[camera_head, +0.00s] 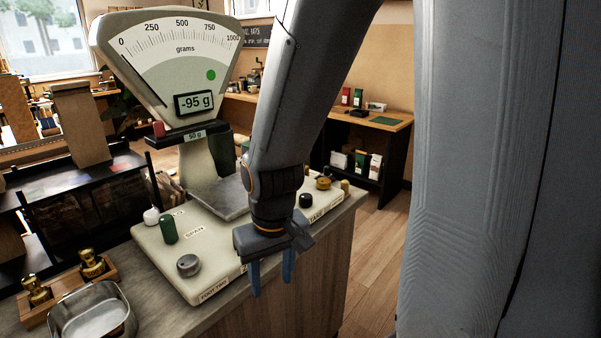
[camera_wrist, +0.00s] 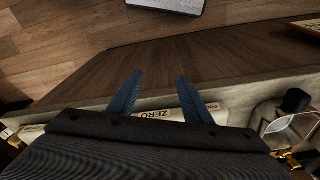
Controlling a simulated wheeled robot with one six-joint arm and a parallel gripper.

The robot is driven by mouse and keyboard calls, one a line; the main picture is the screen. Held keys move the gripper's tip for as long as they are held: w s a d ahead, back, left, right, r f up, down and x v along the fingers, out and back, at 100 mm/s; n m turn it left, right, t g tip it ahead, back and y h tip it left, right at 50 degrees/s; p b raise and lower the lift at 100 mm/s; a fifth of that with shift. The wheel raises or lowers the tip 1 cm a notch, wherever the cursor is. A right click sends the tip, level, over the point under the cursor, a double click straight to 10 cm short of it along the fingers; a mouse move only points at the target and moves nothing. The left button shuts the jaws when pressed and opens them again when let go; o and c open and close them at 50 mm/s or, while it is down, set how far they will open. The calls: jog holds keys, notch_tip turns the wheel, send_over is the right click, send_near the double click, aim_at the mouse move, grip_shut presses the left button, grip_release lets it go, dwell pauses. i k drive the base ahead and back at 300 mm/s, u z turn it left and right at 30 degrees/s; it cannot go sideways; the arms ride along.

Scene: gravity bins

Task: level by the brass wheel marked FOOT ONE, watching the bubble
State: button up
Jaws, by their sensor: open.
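The white scale (camera_head: 165,262) stands on the counter, with labelled knobs along its base. A brass-coloured wheel (camera_head: 323,183) is at the base's far right; no FOOT ONE label can be read by it. A grey knob (camera_head: 188,265) sits by the FOOT TWO label (camera_head: 213,290) at the near corner. I cannot make out a bubble. My gripper (camera_head: 272,282) is open and empty, pointing down in front of the base's front edge, apart from the brass wheel. The arm hides part of the base.
The display (camera_head: 194,103) reads -95 g. A green knob (camera_head: 168,229) and a black knob (camera_head: 305,200) stand up from the base. A steel bowl (camera_head: 93,305) and brass weights (camera_head: 92,264) are at lower left. Open floor (camera_head: 378,235) lies to the right.

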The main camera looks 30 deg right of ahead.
aim_at(322, 183)
jog(key=z, duration=1.05)
jog(key=i, duration=0.25)
jog(key=u, duration=0.2)
